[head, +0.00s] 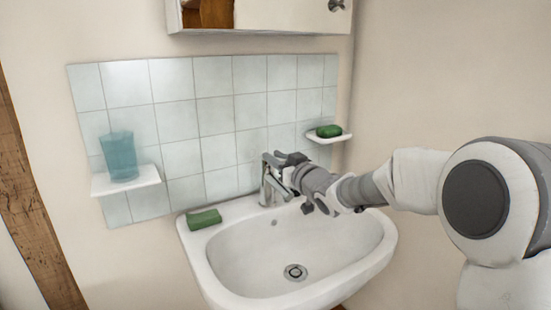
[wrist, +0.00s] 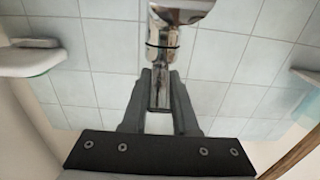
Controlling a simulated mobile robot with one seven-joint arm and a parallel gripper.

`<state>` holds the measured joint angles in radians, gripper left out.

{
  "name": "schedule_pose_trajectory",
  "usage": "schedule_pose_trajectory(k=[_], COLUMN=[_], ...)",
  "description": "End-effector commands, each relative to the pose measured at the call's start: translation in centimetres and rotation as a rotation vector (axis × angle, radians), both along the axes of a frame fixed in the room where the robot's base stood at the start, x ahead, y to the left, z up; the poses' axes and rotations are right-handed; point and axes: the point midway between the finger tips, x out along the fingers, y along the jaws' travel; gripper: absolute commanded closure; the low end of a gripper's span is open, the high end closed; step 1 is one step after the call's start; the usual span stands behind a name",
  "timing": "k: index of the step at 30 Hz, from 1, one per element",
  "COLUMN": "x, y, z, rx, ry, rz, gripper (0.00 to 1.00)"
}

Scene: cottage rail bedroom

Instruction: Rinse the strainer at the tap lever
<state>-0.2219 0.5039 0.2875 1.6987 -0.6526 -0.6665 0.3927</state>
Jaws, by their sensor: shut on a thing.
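The chrome tap (head: 267,187) stands at the back of the white washbasin (head: 225,262). My gripper (head: 284,168) is at the top of the tap and partly hides it. In the wrist view the tap (wrist: 165,38) lies ahead of my gripper (wrist: 161,88), and its narrow metal lever (wrist: 160,97) sits between the two dark fingers, which are shut on it. A round metal strainer (head: 295,272) lies at the drain in the bottom of the basin, apart from my gripper. No running water is visible.
A green block (head: 204,219) lies on the basin's left rim. A blue tumbler (head: 120,157) stands on the left shelf (head: 126,183). A green soap (head: 328,131) lies on the right shelf (head: 325,139). The basin bowl is otherwise clear.

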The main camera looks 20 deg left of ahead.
Motion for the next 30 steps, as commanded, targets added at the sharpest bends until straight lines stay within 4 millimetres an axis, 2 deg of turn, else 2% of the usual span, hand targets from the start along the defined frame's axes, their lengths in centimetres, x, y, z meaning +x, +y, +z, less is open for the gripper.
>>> schedule_pose_trajectory(k=[17, 30], x=[0.01, 0.15], y=[-0.03, 0.12], z=[-0.04, 0.66], rx=[-0.001, -0.05], ry=[0.001, 0.044], rz=[-0.001, -0.001], gripper=[1.0, 1.0])
